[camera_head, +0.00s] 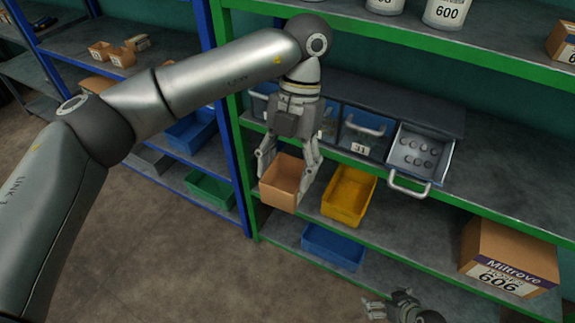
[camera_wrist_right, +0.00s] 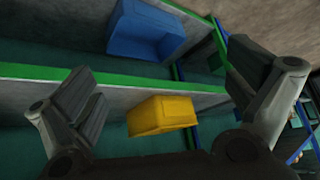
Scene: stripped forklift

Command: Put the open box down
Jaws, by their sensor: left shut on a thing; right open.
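The open box (camera_head: 283,180) is a small tan, open-topped box at the left end of the green-edged shelf. My left gripper (camera_head: 287,170) reaches down from above and is shut on it. The box overlaps the shelf's front edge in the head view; I cannot tell whether its bottom touches the shelf. My right gripper (camera_head: 388,306) is low at the bottom right of the head view, open and empty. Its spread fingers also show in the right wrist view (camera_wrist_right: 165,100).
A yellow bin (camera_head: 348,196) stands right of the box. A blue bin (camera_head: 333,246) sits on the shelf below. An open drawer (camera_head: 417,155) juts out above the shelf. A cardboard box marked 606 (camera_head: 508,258) stands at the right. Blue-framed shelving (camera_head: 226,150) is at the left.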

